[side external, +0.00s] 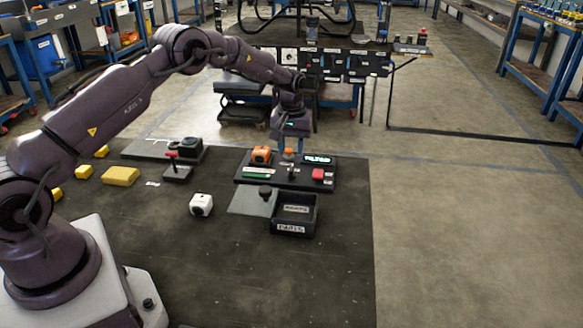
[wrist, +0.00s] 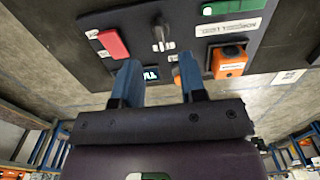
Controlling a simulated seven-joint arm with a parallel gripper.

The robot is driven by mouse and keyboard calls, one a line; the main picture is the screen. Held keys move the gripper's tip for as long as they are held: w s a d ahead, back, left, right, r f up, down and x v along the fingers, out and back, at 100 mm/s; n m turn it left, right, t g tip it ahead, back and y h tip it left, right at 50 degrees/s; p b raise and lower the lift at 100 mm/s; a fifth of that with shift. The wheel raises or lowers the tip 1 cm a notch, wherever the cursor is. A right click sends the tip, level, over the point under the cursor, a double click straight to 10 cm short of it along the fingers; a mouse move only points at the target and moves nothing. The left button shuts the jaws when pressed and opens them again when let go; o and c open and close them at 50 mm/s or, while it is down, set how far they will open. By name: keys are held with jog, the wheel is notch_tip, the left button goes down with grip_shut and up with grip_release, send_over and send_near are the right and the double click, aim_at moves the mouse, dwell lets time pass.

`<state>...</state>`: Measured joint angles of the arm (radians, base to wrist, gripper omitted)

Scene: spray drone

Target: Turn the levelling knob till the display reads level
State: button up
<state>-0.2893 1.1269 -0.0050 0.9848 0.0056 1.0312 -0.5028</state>
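A black panel (side external: 275,183) on the table carries the controls. A small orange knob (side external: 289,153) is at its far edge; it also shows in the wrist view (wrist: 177,75), partly hidden by a finger. A lit display (side external: 318,159) is beside it; in the wrist view the display (wrist: 151,73) is partly covered and its reading is not legible. My gripper (side external: 290,152) points down at the far edge, fingers apart on either side of the orange knob. In the wrist view my gripper (wrist: 158,72) shows a clear gap; contact with the knob cannot be told.
The panel also has a dark lever-like knob (wrist: 160,36), a red button (wrist: 113,43), an orange box (wrist: 229,60) and a green strip (side external: 256,173). A black bin (side external: 294,227) stands in front. A white cube (side external: 201,204) and yellow blocks (side external: 121,176) lie left. The front table is clear.

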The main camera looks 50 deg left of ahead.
aim_at(291, 168)
notch_tip(291, 168, down, 7)
jog(key=shift+r, duration=0.15)
grip_shut()
